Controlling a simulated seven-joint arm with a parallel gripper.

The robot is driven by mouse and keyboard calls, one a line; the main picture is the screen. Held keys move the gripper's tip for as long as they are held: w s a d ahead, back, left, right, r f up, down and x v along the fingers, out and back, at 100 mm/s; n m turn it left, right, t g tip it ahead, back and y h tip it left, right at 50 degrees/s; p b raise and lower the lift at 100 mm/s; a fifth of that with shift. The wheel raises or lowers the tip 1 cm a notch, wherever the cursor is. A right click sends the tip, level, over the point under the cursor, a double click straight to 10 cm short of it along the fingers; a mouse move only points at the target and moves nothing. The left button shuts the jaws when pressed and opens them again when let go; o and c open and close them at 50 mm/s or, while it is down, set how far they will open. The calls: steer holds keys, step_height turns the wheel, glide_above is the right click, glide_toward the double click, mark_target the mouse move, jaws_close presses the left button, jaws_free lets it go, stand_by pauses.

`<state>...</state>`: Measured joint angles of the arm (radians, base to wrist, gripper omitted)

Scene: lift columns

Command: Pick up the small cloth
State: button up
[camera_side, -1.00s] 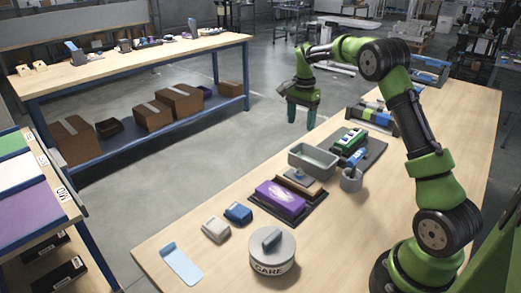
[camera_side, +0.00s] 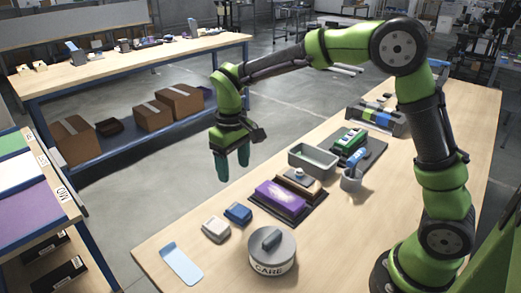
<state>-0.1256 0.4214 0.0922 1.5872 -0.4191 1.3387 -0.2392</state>
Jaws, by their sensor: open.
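My gripper (camera_side: 233,172) hangs in the air with its two teal fingers pointing down and a gap between them. It is open and empty, above and behind the blue and beige blocks in the picture. A thin light-blue flat piece (camera_side: 181,265) lies at the near left corner of the table and looks most like a small cloth. A soft-looking beige block (camera_side: 216,229) and a small blue block (camera_side: 238,213) lie side by side to its upper right. I cannot tell for certain which of these is the cloth.
A round grey lidded tin marked CARE (camera_side: 272,255) stands near the front. A purple-topped block (camera_side: 280,199), a grey bin (camera_side: 312,160), a grey cup (camera_side: 351,180) and a green item (camera_side: 350,141) stand further back. The wooden table (camera_side: 365,232) is bare toward my base.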

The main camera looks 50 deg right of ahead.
mark_target(238, 209)
step_height(238, 209, down, 15)
steer(key=shift+r, duration=0.1)
stand_by(0.4)
steer(key=shift+c, duration=0.2)
steer(key=shift+d, duration=0.1)
steer(key=c, duration=0.8)
